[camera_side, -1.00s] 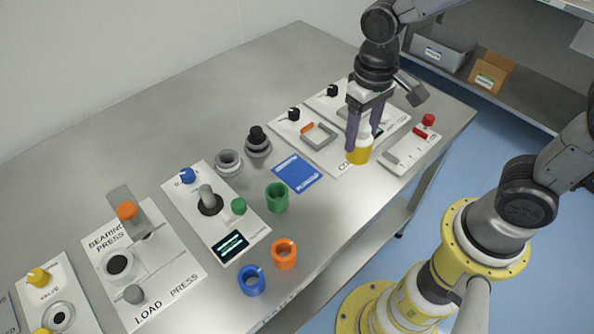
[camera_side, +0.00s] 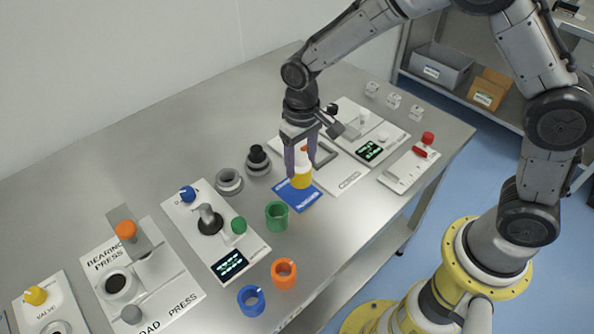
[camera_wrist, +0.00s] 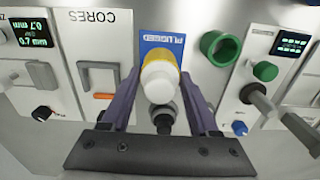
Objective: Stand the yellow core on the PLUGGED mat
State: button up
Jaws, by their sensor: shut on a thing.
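The yellow core (camera_side: 301,179) has a white top and is held upright between the fingers of my gripper (camera_side: 300,170). It is over the far right part of the blue PLUGGED mat (camera_side: 299,199). I cannot tell whether its base touches the mat. In the wrist view the white top (camera_wrist: 160,82) is between the two purple fingers (camera_wrist: 160,100), with yellow showing behind it. The mat (camera_wrist: 151,42) shows around it, with its PLUGGED label in view.
A green core (camera_side: 277,216) stands near the mat's left front. Orange (camera_side: 284,273) and blue (camera_side: 251,300) cores stand near the front edge. A grey ring (camera_side: 229,182) and a black-topped part (camera_side: 258,160) are behind. The CORES panel (camera_side: 340,180) lies to the right.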

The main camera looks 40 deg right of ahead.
jog(key=shift+w+a+f, duration=0.1)
jog(key=shift+w+f, duration=0.25)
jog(key=shift+f, duration=0.05)
jog(key=shift+w+f, duration=0.1)
jog(key=shift+f, duration=1.55)
jog(key=shift+f, duration=0.15)
jog(key=o, duration=1.2)
jog(key=shift+o, duration=0.2)
